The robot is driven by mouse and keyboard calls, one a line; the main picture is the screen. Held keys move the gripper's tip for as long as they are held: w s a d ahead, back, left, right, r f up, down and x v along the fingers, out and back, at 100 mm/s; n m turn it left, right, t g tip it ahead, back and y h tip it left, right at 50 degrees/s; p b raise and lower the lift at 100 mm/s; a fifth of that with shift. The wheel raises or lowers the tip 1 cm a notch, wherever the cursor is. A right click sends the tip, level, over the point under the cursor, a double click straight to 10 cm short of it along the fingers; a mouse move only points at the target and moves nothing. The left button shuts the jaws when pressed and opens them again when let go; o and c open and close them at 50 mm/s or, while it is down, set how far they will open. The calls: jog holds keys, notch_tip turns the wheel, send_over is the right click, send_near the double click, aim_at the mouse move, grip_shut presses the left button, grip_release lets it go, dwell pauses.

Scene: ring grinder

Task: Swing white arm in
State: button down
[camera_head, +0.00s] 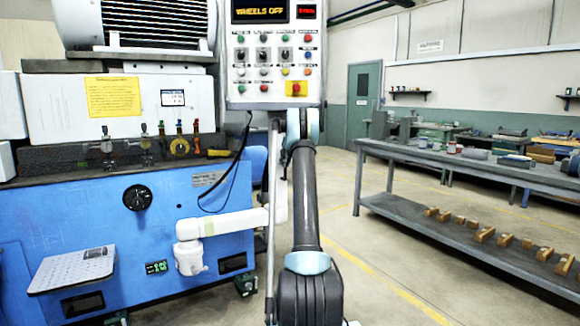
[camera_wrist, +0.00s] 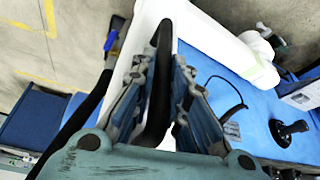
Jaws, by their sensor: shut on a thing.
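The white arm (camera_head: 232,222) reaches from a joint low on the blue machine front rightward to an upright white part (camera_head: 281,185) beside my own arm. In the wrist view, a long white section (camera_wrist: 215,40) runs diagonally towards the blue machine. My gripper (camera_wrist: 161,62) is shut on a dark bar (camera_wrist: 160,80), one finger on each side. The bar lies in front of a white surface that appears to be the white arm's upright part. How they join is hidden. In the head view my gripper is hidden.
The blue grinder (camera_head: 80,215) fills the left, with a tilted grey plate (camera_head: 72,268) and black knob (camera_head: 137,198). A control panel (camera_head: 272,50) reading "WHEELS OFF" hangs above. A black cable (camera_head: 237,165) dangles beside it. Open floor lies between my arm and the right workbench (camera_head: 470,168).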

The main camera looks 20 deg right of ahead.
jog(key=shift+w+d, duration=0.15)
jog(key=shift+w, duration=0.25)
jog(key=c, duration=1.6)
grip_release()
jog(key=shift+f, duration=0.1)
jog(key=shift+o, duration=0.2)
jog(key=s+d+r, duration=0.2)
jog(key=s+d, duration=0.4)
jog(key=s, duration=0.5)
jog(key=shift+s+r, duration=0.3)
jog(key=shift+r, duration=0.05)
